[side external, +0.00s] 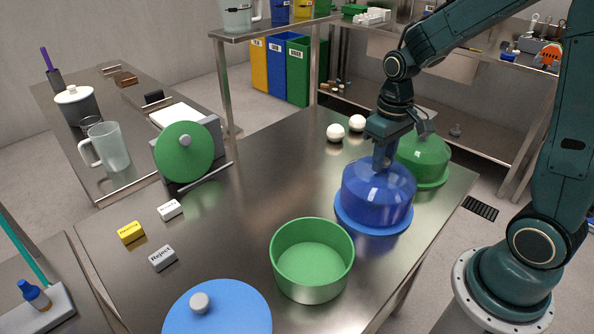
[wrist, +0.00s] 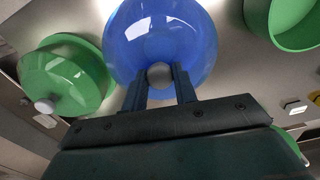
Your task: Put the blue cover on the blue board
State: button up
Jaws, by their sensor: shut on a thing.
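The blue cover (side external: 377,190) is a shiny dome over the blue board (side external: 372,226), a flat disc whose rim shows around the cover's lower edge. I cannot tell whether the cover touches the board or is slightly above it. My gripper (side external: 383,160) is above the cover and shut on its knob. In the wrist view the cover (wrist: 160,32) fills the top middle, and its grey knob (wrist: 159,75) lies between the fingers of my gripper (wrist: 160,86). The board is hidden behind the cover in that view.
A green cover (side external: 424,156) on a green board stands close behind the blue one. A green bowl (side external: 312,262) is in front. A blue lid (side external: 222,310) with a knob lies at the near edge. Two white balls (side external: 345,128) lie behind. The table's middle is clear.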

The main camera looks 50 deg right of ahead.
jog(key=shift+f, duration=0.95)
dwell(0.3)
dwell(0.5)
jog(key=o, duration=1)
jog(key=shift+r, duration=0.15)
notch_tip(320, 180, up, 14)
jog(key=shift+f, duration=0.2)
